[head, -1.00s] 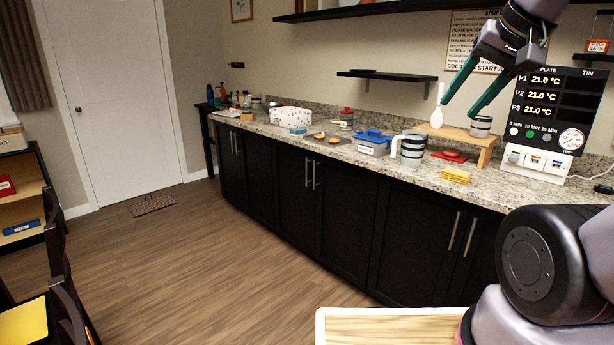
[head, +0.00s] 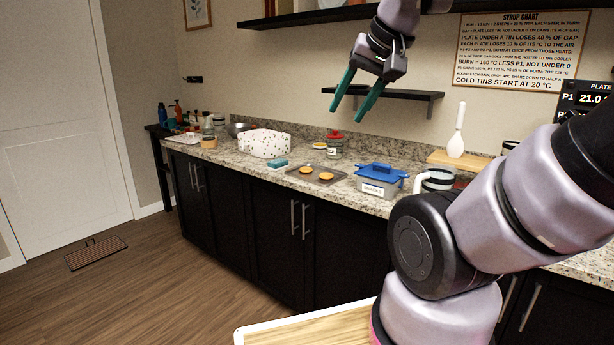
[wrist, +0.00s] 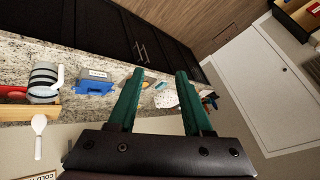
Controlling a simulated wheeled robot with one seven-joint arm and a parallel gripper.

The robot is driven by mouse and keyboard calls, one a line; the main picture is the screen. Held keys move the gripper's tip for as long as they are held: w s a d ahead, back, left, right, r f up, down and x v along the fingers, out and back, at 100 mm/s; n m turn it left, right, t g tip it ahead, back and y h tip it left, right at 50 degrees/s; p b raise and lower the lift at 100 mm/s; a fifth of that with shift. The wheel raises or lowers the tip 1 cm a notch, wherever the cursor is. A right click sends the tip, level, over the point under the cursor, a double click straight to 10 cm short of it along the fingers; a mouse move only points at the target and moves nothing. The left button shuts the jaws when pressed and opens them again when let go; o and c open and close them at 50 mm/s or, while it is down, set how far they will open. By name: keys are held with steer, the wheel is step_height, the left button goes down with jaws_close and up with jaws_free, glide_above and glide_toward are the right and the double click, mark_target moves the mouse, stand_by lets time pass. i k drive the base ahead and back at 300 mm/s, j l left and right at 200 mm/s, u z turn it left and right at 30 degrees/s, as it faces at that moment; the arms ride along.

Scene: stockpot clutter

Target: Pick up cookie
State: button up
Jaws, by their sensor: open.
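Two round orange-brown cookies lie apart on a dark flat tray (head: 318,181) on the granite counter in the head view. One cookie (head: 306,169) is at the left and the other cookie (head: 326,176) at the right. My gripper (head: 352,108) has green fingers, spread apart with nothing between them. It hangs high above the counter, above and a little right of the tray. In the wrist view my gripper (wrist: 158,80) also shows open and empty. The cookies are too small there to make out clearly.
A blue-lidded grey box (head: 380,180) stands right of the tray, with a striped mug (head: 437,181) beyond it. A red-lidded jar (head: 335,145) stands behind. A speckled white bin (head: 265,143) and teal block (head: 277,163) are at left. A black shelf (head: 400,95) is behind my gripper.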

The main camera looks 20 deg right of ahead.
mark_target(324, 175)
steer(key=i+j+z, duration=0.4)
steer(key=j+z, duration=0.2)
steer(key=i+j+z, duration=0.3)
steer(key=j+z, duration=0.6)
steer(key=i+j+z, duration=0.1)
steer(key=j+z, duration=0.2)
steer(key=j, duration=0.25)
steer(key=j+z, duration=0.25)
steer(key=j, duration=0.35)
steer(key=j+z, duration=0.3)
steer(key=j, duration=0.25)
steer(key=k, duration=0.05)
